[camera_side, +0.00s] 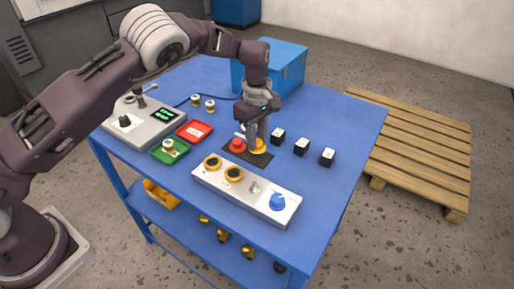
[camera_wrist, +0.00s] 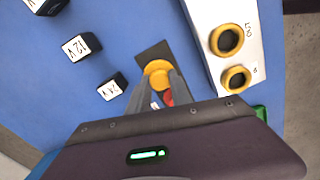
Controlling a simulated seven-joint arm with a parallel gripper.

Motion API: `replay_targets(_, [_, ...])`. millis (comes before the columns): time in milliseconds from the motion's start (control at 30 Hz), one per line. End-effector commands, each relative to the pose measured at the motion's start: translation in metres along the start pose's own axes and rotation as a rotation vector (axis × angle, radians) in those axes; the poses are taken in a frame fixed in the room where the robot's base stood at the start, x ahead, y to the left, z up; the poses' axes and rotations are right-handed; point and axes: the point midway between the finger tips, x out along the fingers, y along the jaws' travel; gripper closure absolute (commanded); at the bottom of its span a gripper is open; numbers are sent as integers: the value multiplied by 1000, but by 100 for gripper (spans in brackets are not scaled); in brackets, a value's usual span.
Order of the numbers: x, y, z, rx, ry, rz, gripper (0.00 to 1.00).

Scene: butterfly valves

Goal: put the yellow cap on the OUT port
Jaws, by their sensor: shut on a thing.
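My gripper (camera_side: 257,141) points down over a dark mat (camera_side: 236,152) and is shut on the yellow cap (camera_side: 260,150). In the wrist view the fingertips (camera_wrist: 160,78) meet at the yellow cap (camera_wrist: 157,67), low over the mat (camera_wrist: 150,49); I cannot tell if it touches the mat. Two dark round ports with yellow rims, a left one (camera_side: 212,162) and a right one (camera_side: 234,174), sit on a white panel (camera_side: 218,181) in front of the mat. Both ports show in the wrist view.
A red cap (camera_side: 237,145) sits beside the yellow one. The panel also carries a blue knob (camera_side: 278,201). Small black blocks (camera_side: 301,146) stand right of the mat. Red (camera_side: 195,131) and green (camera_side: 170,150) trays lie left. A blue box (camera_side: 285,66) stands behind.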

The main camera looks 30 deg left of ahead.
Motion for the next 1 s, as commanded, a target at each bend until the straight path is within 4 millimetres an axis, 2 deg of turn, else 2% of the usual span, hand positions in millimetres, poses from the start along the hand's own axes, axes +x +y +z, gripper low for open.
replay_targets(100, [-32, 1, 0, 1, 0, 5, 100])
replay_targets(200, [-52, 1, 0, 1, 1, 3, 100])
replay_targets(333, [-64, -12, 3, -11, -4, 2, 100])
replay_targets(600, [-58, -86, 24, -11, -4, 4, 100])
replay_targets(700, [-55, -102, 28, -3, -2, 2, 100])
replay_targets(1000, [-28, -107, 29, 0, 1, -1, 100])
